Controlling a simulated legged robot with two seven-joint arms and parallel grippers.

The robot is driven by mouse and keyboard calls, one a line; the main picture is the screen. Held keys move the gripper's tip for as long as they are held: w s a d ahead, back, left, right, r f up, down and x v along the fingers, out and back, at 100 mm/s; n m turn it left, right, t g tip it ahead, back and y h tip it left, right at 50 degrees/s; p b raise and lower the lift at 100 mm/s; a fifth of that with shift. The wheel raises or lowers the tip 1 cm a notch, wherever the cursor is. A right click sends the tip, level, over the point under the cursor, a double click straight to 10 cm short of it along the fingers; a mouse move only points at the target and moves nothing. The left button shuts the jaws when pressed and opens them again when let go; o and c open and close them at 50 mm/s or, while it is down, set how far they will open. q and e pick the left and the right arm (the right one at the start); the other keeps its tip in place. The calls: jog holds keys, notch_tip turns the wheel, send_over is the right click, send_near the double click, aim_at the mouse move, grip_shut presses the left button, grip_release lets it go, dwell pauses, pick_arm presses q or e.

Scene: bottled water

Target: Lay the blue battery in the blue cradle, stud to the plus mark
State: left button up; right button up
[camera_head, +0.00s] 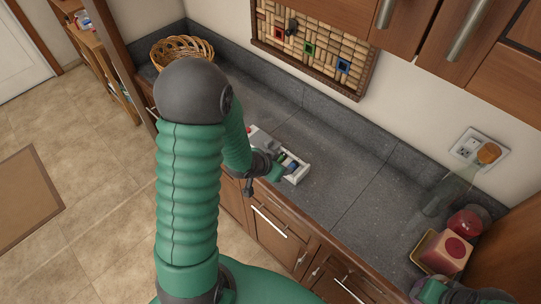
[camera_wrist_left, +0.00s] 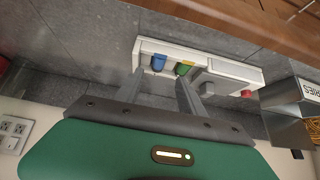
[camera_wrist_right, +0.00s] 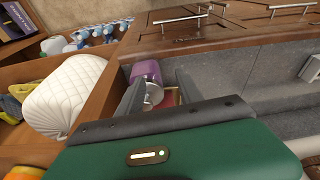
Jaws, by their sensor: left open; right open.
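A white tray-like unit (camera_head: 301,175) lies near the counter's front edge. In the left wrist view the unit (camera_wrist_left: 222,69) carries a blue piece (camera_wrist_left: 158,62) at one end, a green piece (camera_wrist_left: 182,68) beside it, a grey block (camera_wrist_left: 207,90) and a red knob (camera_wrist_left: 247,94). I cannot tell whether the blue piece is the battery or the cradle. A plus mark and a stud are too small to make out. My left gripper (camera_wrist_left: 160,88) is open and empty, just short of the blue and green pieces. My right gripper (camera_wrist_right: 160,90) is open, away from the unit.
A box lettered "RIES" (camera_wrist_left: 298,100) stands beside the unit. A wicker basket (camera_head: 182,50) is at the far left. A clear bottle (camera_head: 452,188), a red round thing (camera_head: 468,222) and a pink box (camera_head: 446,252) crowd the right end. The mid-counter is clear.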

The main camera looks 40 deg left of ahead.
pick_arm(q)
jog(key=p+v, duration=0.9)
jog(key=p, duration=0.4)
jog(key=shift+s+r, duration=0.25)
jog(key=shift+r, duration=0.05)
pick_arm(e)
jog(key=w+v, duration=0.3)
jog(key=v, duration=1.1)
jog(key=shift+r, duration=0.7)
jog(key=shift+s, duration=0.1)
